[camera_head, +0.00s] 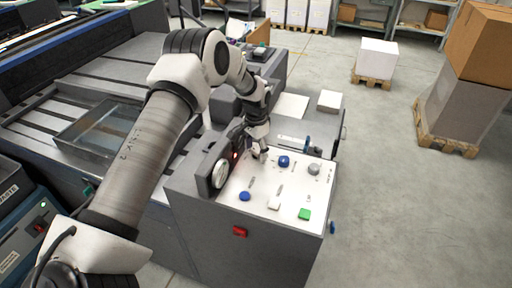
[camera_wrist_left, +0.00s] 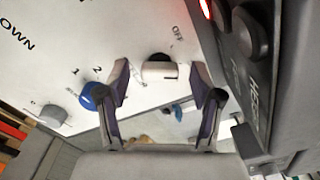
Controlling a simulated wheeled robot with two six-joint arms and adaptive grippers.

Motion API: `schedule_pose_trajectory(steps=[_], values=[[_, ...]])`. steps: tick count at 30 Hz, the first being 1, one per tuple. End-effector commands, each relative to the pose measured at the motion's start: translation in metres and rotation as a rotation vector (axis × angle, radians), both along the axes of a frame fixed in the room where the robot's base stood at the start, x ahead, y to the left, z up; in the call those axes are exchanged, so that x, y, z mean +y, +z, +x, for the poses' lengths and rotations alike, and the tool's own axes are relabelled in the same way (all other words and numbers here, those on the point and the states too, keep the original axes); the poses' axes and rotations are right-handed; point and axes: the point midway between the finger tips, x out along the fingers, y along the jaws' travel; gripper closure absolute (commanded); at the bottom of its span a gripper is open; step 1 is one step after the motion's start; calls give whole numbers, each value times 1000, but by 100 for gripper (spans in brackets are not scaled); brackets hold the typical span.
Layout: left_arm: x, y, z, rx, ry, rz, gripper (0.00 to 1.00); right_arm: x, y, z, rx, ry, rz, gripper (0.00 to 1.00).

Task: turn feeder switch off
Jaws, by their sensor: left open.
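The white panel top (camera_head: 262,190) carries several knobs, buttons and small levers. In the left wrist view, a white switch lever (camera_wrist_left: 160,70) with a dark base sits beside the printed word OFF. My left gripper (camera_wrist_left: 160,88) is open, with one finger on each side of this lever. I see clear panel between each finger and the lever, and cannot tell whether either touches it. In the head view my left gripper (camera_head: 261,156) is low over the back left of the panel and hides the lever. My right gripper is not in view.
A blue knob (camera_head: 284,161) stands just right of my left gripper; it also shows in the wrist view (camera_wrist_left: 92,96). A grey knob (camera_head: 314,169) is farther right. A dark raised housing (camera_head: 222,160) with a red light borders the panel's left side.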

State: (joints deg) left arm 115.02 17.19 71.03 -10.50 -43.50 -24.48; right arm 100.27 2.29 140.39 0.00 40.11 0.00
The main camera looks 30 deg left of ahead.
Motion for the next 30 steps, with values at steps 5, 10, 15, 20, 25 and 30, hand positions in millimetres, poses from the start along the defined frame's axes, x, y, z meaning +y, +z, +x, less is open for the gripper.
schedule_pose_trajectory(steps=[5, 10, 15, 20, 25, 30], values=[[0, 0, 0, 0, 0, 0, 55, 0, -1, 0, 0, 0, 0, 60], [0, 0, 0, 0, 0, 0, 94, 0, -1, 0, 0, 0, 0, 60], [0, 0, 0, 0, 3, 0, 94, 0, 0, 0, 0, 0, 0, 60], [0, 0, 0, 1, 27, -1, 94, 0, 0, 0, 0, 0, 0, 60], [0, 0, 0, 1, 93, -1, 94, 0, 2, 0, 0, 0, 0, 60], [0, 1, 0, 1, 207, -1, 94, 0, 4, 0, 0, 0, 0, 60]])
